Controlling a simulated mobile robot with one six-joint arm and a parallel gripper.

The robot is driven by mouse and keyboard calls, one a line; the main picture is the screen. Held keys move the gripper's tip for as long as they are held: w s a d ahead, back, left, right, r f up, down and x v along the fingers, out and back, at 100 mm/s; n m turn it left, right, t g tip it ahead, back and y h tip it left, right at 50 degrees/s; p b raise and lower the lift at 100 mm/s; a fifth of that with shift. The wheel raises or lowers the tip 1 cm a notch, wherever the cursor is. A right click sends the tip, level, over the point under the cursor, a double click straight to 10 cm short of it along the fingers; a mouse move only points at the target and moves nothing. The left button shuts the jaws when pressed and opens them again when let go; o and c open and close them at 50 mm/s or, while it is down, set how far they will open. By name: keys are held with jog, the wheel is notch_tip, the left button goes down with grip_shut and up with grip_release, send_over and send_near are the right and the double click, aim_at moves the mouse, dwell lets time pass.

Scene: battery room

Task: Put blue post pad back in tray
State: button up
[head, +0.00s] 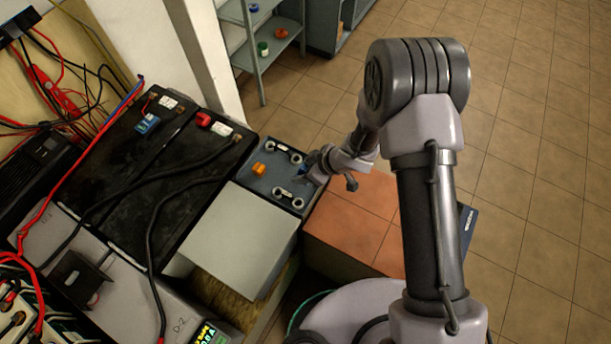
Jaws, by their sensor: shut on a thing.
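The tray (254,187) is a dark blue-grey flat holder near the middle of the view, with an orange pad (259,169) and several pale rings on it. My gripper (314,168) is at the tray's right edge, small and partly hidden by its own wrist. It is shut on a small dark blue piece (310,158), which looks like the blue post pad; little of it shows. I cannot tell whether the piece touches the tray. Another small blue piece (148,123) is on the black battery at the left.
Black batteries (140,185) with cables and red terminal covers lie left of the tray. A grey box top (240,240) stands just in front of it. A reddish-orange surface (350,222) lies to the right. A shelf (262,50) with small coloured items stands behind. Tiled floor is clear at right.

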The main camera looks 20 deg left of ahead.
notch_tip(320, 180, down, 4)
jog(key=shift+b, duration=1.05)
jog(key=shift+s+r, duration=0.1)
jog(key=shift+r, duration=0.15)
jog(key=o, duration=1.3)
jog(key=shift+f, duration=0.15)
